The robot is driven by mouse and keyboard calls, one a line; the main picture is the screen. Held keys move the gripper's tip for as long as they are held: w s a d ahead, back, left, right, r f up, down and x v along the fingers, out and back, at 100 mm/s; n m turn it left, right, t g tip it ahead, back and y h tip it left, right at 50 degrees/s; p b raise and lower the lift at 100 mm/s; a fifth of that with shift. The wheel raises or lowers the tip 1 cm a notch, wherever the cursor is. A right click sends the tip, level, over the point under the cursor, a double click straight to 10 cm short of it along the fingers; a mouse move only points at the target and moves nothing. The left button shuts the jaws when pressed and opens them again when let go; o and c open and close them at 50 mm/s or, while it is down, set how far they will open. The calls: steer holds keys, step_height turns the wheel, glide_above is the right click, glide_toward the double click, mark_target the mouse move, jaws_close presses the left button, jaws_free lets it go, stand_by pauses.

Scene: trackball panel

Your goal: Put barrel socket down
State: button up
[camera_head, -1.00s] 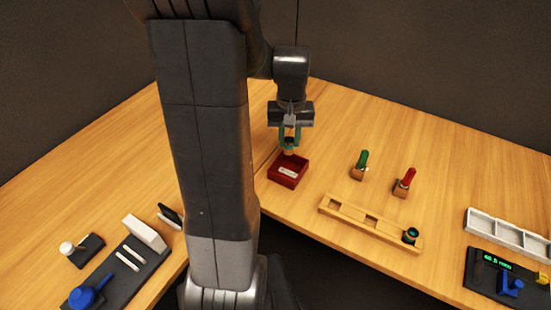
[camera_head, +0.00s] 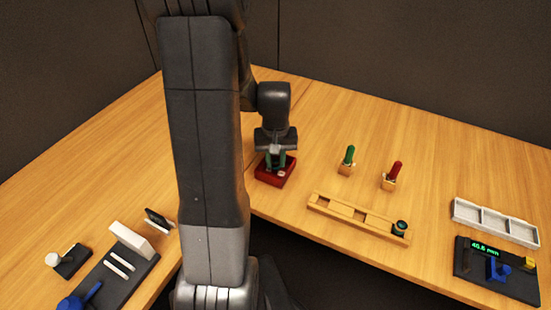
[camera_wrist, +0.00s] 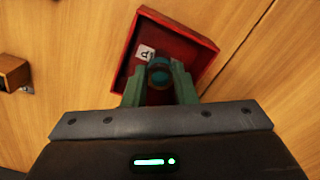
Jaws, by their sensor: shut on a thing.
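My gripper (camera_head: 276,162) points down at the red tray (camera_head: 270,181) in the head view, with its fingers low at the tray's opening. In the wrist view, the green fingers (camera_wrist: 160,82) are shut on the barrel socket (camera_wrist: 159,72), a small round dark piece with a teal rim. The fingers and wrist mostly hide the socket in the head view. I cannot tell whether it touches the tray floor.
Right of the tray stand a green-handled tool (camera_head: 349,156) and a red-handled tool (camera_head: 395,172) in wooden blocks. A wooden rack (camera_head: 335,211) holds a dark round piece at its right end. A grey compartment tray (camera_head: 497,222) and a gauge with a green readout (camera_head: 497,272) are farther right.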

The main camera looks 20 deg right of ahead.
steer(key=o, duration=1)
step_height(320, 180, up, 12)
steer(key=shift+r+p, duration=0.15)
steer(key=shift+p, duration=0.4)
step_height(320, 180, down, 13)
steer(key=shift+r+b, duration=0.15)
steer(key=shift+b, duration=0.4)
step_height(320, 180, up, 3)
steer(key=shift+f, duration=0.2)
steer(key=shift+r, duration=0.5)
steer(key=shift+f, duration=0.1)
